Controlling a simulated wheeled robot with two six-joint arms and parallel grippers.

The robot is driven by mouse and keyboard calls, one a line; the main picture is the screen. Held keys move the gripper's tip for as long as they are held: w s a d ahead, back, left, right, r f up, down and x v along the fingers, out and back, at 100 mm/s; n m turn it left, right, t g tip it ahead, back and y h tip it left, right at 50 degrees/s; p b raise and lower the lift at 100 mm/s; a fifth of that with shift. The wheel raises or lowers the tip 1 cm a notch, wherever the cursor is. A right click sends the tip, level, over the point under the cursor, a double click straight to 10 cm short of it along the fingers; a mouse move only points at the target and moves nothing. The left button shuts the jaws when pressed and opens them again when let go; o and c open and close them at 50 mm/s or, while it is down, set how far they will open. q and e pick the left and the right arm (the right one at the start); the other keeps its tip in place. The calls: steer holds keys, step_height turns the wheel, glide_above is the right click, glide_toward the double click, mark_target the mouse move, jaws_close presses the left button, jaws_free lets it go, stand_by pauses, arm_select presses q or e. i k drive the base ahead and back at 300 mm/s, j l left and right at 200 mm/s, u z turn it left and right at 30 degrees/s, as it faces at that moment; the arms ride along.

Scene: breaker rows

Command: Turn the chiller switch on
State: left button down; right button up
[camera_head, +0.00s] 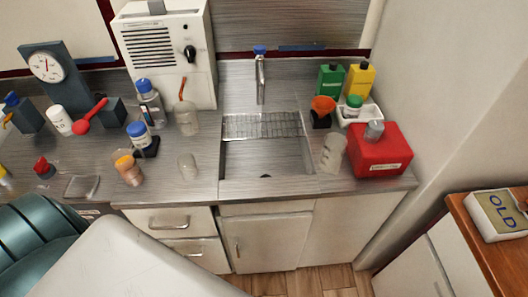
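A white box-shaped unit (170,50) with dark vent slots, which looks like the chiller, stands on the counter at the back left of the camera_head view. A black rotary knob (190,52) sits on the right part of its front face. No label is readable, so I cannot tell whether the knob is at on or off. Neither of my grippers is in view.
Bottles and beakers, including a clear beaker (187,120) with an orange-brown rod, stand in front of the unit. A sink (266,160) with a tap (260,72) is to its right. A dial stand (48,68) is to its left. A red box (380,150) sits far right.

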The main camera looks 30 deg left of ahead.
mark_target(190, 52)
steer(key=u, duration=1.5)
steer(key=k+l+z, duration=0.1)
steer(key=z, duration=0.3)
steer(key=l, duration=0.1)
